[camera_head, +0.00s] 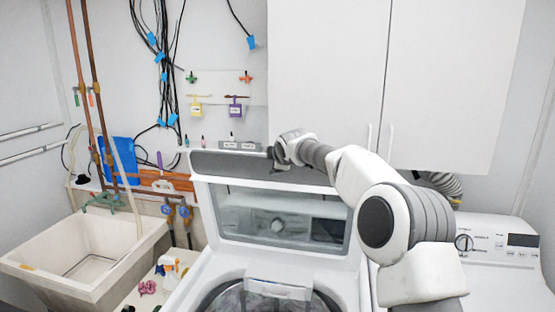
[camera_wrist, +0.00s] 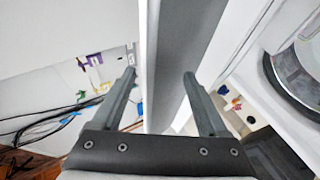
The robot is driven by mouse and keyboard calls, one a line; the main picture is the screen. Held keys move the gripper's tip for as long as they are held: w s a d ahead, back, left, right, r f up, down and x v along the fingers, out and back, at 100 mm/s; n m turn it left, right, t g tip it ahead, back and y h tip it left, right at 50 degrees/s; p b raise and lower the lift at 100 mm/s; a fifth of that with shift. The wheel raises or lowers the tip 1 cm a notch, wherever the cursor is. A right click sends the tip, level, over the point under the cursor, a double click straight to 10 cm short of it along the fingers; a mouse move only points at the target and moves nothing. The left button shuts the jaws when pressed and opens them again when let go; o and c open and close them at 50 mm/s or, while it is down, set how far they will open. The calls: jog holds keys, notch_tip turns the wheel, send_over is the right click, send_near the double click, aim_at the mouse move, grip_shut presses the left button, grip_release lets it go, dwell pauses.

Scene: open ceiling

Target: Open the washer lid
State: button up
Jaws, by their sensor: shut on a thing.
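The washer lid (camera_head: 208,215), a white frame with a window and a grey edge band, stands raised and nearly upright at the back of the washer (camera_head: 205,280). The open tub shows below it. My gripper (camera_head: 275,160) is at the lid's top edge, near its middle. In the wrist view, the fingers of my gripper (camera_wrist: 160,77) stand on either side of the lid's grey edge (camera_wrist: 178,45) and are shut on it. The exact finger contact is too small to tell in the head view.
White wall cabinets (camera_head: 325,70) hang above and behind my arm. A utility sink (camera_head: 85,250) stands at the left, with pipes and hanging cables behind it. A spray bottle (camera_head: 168,268) stands between sink and washer. A second white machine (camera_head: 500,260) is at the right.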

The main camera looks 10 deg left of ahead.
jog(key=b+v, duration=0.5)
jog(key=v, duration=1.2)
jog(key=shift+s, duration=0.25)
